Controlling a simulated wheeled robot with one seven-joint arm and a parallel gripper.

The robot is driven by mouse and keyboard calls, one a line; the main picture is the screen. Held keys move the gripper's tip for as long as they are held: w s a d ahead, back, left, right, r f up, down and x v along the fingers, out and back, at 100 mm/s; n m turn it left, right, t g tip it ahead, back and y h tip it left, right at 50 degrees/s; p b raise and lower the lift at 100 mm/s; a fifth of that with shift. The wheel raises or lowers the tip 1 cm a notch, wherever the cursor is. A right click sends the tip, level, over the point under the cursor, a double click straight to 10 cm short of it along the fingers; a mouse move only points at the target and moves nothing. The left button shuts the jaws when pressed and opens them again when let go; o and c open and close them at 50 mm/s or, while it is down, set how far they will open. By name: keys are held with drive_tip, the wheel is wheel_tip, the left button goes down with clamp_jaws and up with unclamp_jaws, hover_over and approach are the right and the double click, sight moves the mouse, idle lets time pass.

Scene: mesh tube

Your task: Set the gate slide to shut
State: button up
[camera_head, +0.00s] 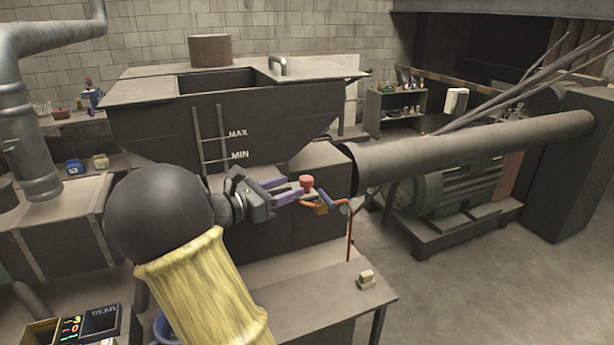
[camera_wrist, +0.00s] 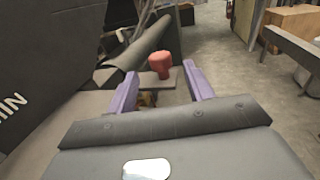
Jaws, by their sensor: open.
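A red knob (camera_head: 306,182) stands at the right side of the dark hopper machine, near the mouth of the long tube. It looks like the handle of the gate slide; the slide plate itself is mostly hidden, so its position is unclear. My gripper (camera_head: 291,188) has purple fingers, is open, and points right toward the knob, close to it. In the wrist view the red knob (camera_wrist: 160,63) shows ahead, between the lines of the two fingers and apparently just past their tips. I see no contact. An orange-brown part (camera_head: 320,209) sits just below the knob.
The hopper (camera_head: 200,115), marked MAX and MIN, rises behind my gripper. A long grey tube (camera_head: 480,146) runs right from the machine.

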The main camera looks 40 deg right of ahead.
sight(307, 178)
drive_tip(key=d, duration=0.2)
drive_tip(key=d+p, duration=0.1)
drive_tip(key=d, duration=0.1)
drive_tip(key=s+d, duration=0.1)
drive_tip(key=d, duration=0.1)
drive_tip(key=shift+s+d+p, duration=0.1)
drive_tip(key=shift+d+p, duration=0.15)
drive_tip(key=shift+p, duration=0.05)
drive_tip(key=shift+c, duration=0.4)
clamp_jaws()
